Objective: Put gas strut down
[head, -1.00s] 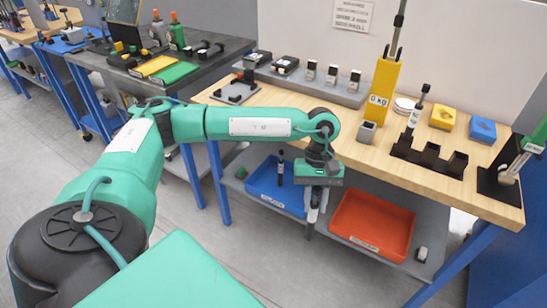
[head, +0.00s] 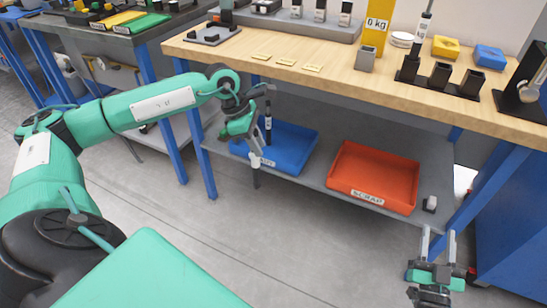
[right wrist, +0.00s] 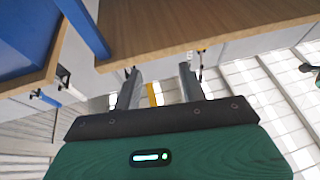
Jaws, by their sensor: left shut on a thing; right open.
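My left gripper (head: 255,165) is low in front of the blue bin (head: 300,150) on the lower shelf, pointing down and shut on a slim, upright strut, mostly covered by the fingers. Another dark strut with a white label (head: 268,122) shows upright just behind the gripper, at the bin's left part; whether it touches the bin floor is unclear. Another strut (head: 424,25) stands in the black holder on the bench top. My right gripper (head: 438,236) is open and empty at lower right; its fingers (right wrist: 160,90) show apart in the right wrist view.
An orange-red bin labelled SCRAP (head: 368,197) sits right of the blue bin. A small grey-white item (head: 430,203) lies at the shelf's right end. The bench top (head: 330,80) overhangs the shelf and carries a yellow 0 kg block (head: 376,25). The floor in front is clear.

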